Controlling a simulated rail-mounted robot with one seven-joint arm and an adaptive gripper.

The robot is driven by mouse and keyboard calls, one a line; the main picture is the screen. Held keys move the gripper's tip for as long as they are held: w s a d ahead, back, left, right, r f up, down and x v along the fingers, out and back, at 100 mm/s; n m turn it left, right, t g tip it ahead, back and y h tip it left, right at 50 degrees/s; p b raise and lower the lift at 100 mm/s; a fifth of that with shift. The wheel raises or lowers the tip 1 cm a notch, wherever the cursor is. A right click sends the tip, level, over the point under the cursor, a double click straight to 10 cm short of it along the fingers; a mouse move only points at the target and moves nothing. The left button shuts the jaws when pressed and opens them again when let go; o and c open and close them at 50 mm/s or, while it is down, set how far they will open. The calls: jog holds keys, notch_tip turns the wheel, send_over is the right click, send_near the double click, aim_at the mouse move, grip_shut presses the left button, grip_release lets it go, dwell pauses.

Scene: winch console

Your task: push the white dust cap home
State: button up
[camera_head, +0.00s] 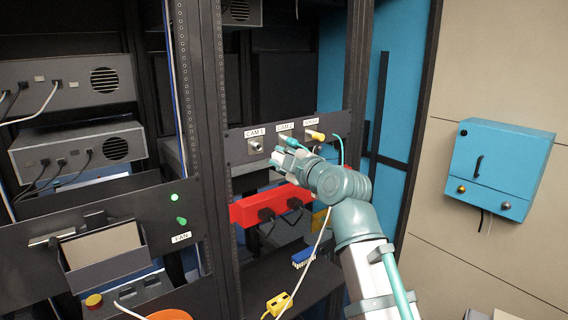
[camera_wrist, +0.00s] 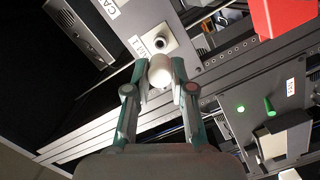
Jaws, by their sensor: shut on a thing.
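The white dust cap (camera_wrist: 160,71) is pinched between the two fingertips of my gripper (camera_wrist: 159,80) in the wrist view. Just beyond it is a round metal port (camera_wrist: 157,39) beside a white label on the grey panel. In the head view, the port (camera_head: 255,147) under the CAM 1 label is uncovered to view. My gripper (camera_head: 278,160) is to its right and slightly below.
On the same panel (camera_head: 238,155), a teal plug (camera_head: 292,141) is at CAM 2 and a yellow one (camera_head: 315,135) sits further right. A red box (camera_head: 262,208) with black plugs is below my gripper. Black rack posts (camera_head: 203,120) stand to the left.

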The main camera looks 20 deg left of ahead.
jog(key=shift+s+a+b+x, duration=0.1)
jog(key=shift+b+x, duration=0.3)
jog(key=shift+x, duration=0.8)
jog(key=shift+s+a+b+x, duration=0.15)
jog(key=shift+b+x, duration=0.25)
jog(key=shift+x, duration=0.8)
jog(key=shift+r, duration=0.15)
jog(key=shift+b, duration=0.95)
jog(key=shift+b+x, duration=0.45)
jog(key=shift+x, duration=0.8)
jog(key=o, duration=0.9)
jog(key=shift+s+a+r, duration=0.1)
jog(key=shift+s, duration=0.05)
send_near(273, 154)
jog(key=x, duration=0.2)
jog(key=shift+w+a, duration=0.2)
jog(key=shift+w, duration=0.05)
